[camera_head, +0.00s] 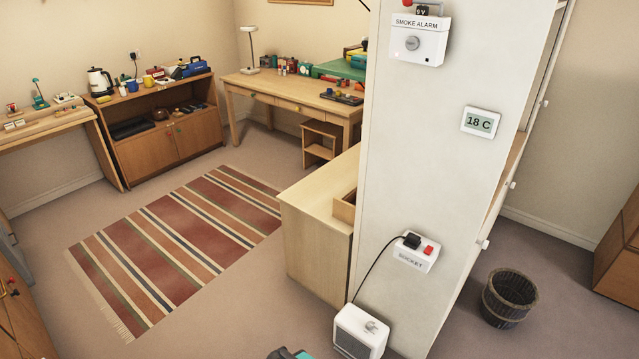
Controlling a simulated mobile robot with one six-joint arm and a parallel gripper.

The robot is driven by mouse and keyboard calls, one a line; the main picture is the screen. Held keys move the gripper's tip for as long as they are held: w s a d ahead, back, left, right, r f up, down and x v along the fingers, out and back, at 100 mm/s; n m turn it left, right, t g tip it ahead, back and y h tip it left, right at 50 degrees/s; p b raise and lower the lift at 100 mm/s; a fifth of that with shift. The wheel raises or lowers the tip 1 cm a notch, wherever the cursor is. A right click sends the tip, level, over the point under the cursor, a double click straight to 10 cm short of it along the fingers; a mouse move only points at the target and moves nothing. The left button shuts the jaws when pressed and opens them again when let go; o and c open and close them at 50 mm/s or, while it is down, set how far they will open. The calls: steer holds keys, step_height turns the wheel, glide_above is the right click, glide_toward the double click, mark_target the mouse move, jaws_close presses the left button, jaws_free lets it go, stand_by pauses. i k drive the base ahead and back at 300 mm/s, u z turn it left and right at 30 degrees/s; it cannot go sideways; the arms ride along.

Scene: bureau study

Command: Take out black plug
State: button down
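The black plug (411,240) sits in the white box labelled SOCKET (416,255), low on the white pillar. A black cord (372,270) runs from the plug down to the white heater-like box (361,330) with a knob, at the pillar's foot. A red switch (429,251) is on the socket box, just right of the plug. A small dark and teal piece shows at the bottom edge, below and left of the plug. It looks like part of my arm, but I cannot make out my gripper's fingers.
The pillar (440,150) also carries a smoke alarm (419,42) and an 18 C display (480,122). A wooden cabinet (317,235) stands close on its left. A dark bucket (509,298) stands at right. The striped rug (185,240) area is clear.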

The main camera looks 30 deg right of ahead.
mark_target(413, 241)
steer(key=u, duration=1.2)
steer(key=k, duration=0.1)
steer(key=z, duration=2.75)
steer(key=i, duration=0.55)
steer(key=z, duration=0.15)
steer(key=k, duration=0.55)
steer(key=u, duration=0.05)
